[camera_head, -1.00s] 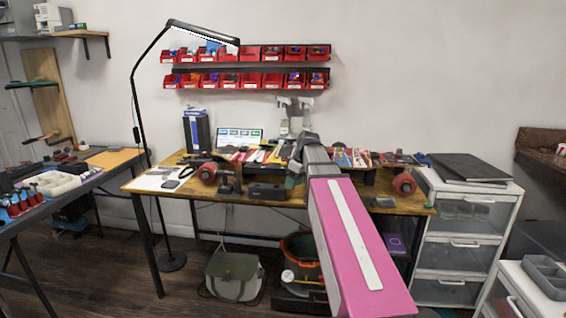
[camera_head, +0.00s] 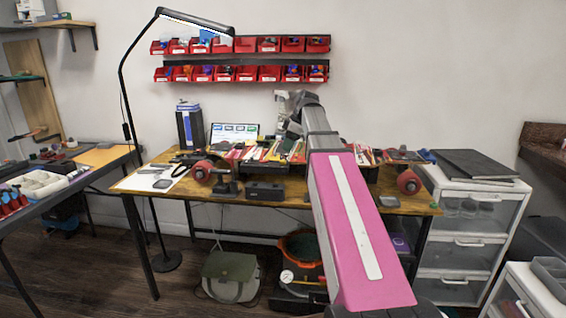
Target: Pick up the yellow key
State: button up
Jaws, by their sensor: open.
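I cannot make out a yellow key in the head view; it is too small to tell or hidden. The wooden workbench (camera_head: 330,200) holds many small tools and parts. My gripper (camera_head: 289,136) is small and dark at the far end of my arm, open, above the back middle of the bench. Nothing shows held in it. My arm covers part of the bench to the right of centre.
A black box (camera_head: 265,191) is at the front edge. A blue canister (camera_head: 190,125) stands at the back left. Red wall bins (camera_head: 240,74) hang above. White drawers (camera_head: 466,215) stand right.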

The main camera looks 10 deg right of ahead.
aim_at(284, 160)
jog(key=shift+s+d+x, duration=0.1)
jog(key=shift+x, duration=1.45)
jog(key=shift+s+d+x, duration=0.1)
jog(key=shift+d+x, duration=0.05)
jog(key=shift+x, duration=1.35)
jog(key=shift+f, duration=0.15)
grip_shut()
